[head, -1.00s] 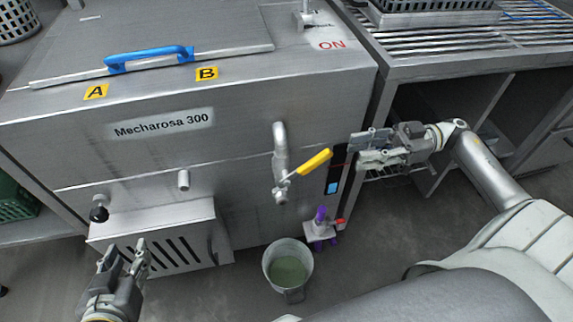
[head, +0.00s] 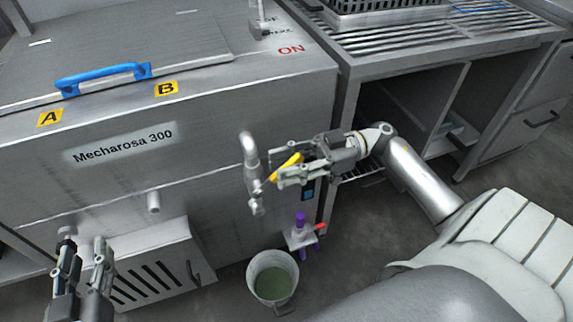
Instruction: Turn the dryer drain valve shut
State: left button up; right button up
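The drain valve (head: 254,184) is a grey bent pipe on the front of the steel dryer (head: 205,110). Its yellow lever handle (head: 287,166) slants up to the right from the valve body. My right gripper (head: 279,165) is at the handle, pointing left. Its fingers are apart, one above and one below the yellow lever, which lies between them in this view. I cannot tell whether either finger touches it. My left gripper (head: 85,248) is open and empty at the lower left, in front of the dryer's lower vented panel.
A bucket (head: 272,282) with greenish liquid stands on the floor below the valve. A small stand with a purple item (head: 300,222) is beside it. A steel counter (head: 400,62) with open shelves stands to the right. A blue handle (head: 103,77) is on the dryer lid.

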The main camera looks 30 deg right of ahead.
grip_shut()
